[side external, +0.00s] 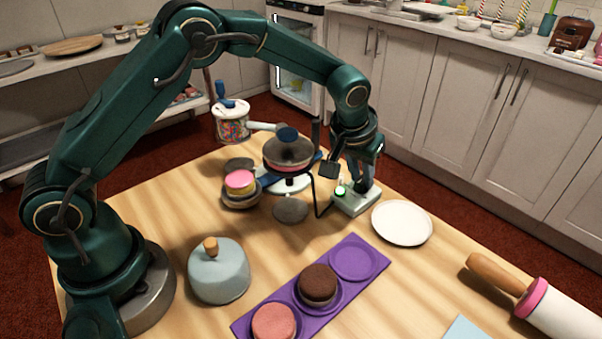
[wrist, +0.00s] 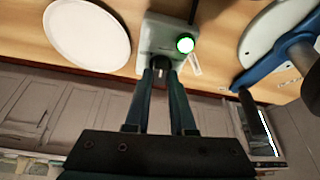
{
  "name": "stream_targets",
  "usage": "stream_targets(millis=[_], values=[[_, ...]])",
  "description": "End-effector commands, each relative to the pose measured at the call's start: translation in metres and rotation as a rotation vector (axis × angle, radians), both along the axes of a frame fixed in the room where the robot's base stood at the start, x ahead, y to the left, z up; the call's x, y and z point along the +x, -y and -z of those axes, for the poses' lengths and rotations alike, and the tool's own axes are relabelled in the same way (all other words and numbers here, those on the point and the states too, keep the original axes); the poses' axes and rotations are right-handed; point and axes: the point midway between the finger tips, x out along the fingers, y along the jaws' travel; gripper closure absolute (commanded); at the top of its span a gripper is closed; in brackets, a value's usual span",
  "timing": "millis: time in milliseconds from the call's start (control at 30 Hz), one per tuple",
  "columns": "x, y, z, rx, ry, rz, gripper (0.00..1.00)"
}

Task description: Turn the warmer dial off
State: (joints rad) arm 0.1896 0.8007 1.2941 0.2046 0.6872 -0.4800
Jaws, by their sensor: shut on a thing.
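The warmer control box (side external: 352,204), small and pale, sits on the wooden table beside the white plate. A round green light (side external: 340,191) glows on its top and also shows bright in the wrist view (wrist: 185,45). My gripper (side external: 366,186) reaches down onto the box's right part. In the wrist view, my gripper's (wrist: 163,68) fingers are close together on the dial (wrist: 162,63), which they mostly hide. The dial's marking and its exact angle cannot be read.
A white plate (side external: 402,223) lies close to the box. A purple tray (side external: 353,260) with cakes, a grey dome (side external: 218,271) and a rolling pin (side external: 548,304) are in front.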

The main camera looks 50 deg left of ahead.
Motion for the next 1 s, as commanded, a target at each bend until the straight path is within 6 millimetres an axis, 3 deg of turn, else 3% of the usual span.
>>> stream_targets(millis=[600, 1000], values=[[0.0025, 0.0038, 0.0006, 0.001, 0.003, -0.558, 1.0], [0.0045, 0.004, 0.0004, -0.001, 0.006, -0.749, 1.0]])
